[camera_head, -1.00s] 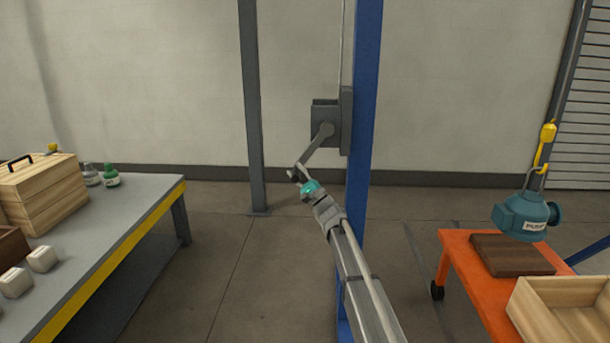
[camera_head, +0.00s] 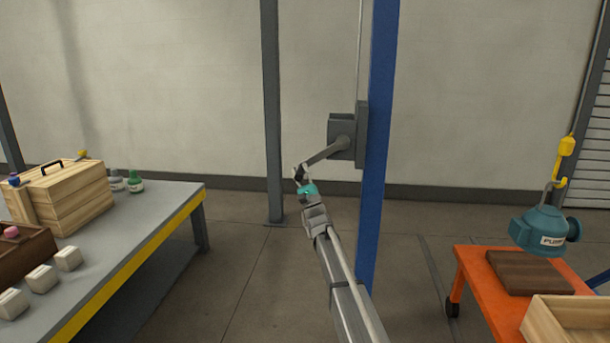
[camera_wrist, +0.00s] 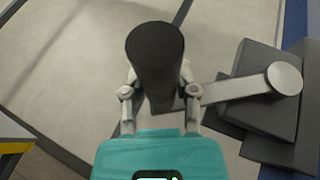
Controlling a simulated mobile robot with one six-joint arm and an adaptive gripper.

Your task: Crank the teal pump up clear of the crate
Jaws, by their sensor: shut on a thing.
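The teal pump (camera_head: 538,231) hangs from a yellow hook (camera_head: 562,160) at the right of the head view. Its lower edge overlaps the far edge of a brown board in the picture; I cannot tell the height of the gap. The open wooden crate (camera_head: 535,325) is nearer, at the lower right, cut by the frame. The grey winch (camera_head: 342,130) sits on the blue post, its crank arm (camera_head: 325,154) pointing left and slightly down. My gripper (camera_head: 300,176) is shut on the dark crank handle (camera_wrist: 155,65), which stands between the fingers in the wrist view.
The crate and the brown board (camera_head: 528,272) are on an orange cart (camera_head: 480,275). The blue post (camera_head: 378,140) stands close right of my arm. A grey workbench (camera_head: 130,220) with a lidded wooden box and bottles is at left. Floor between bench and post is clear.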

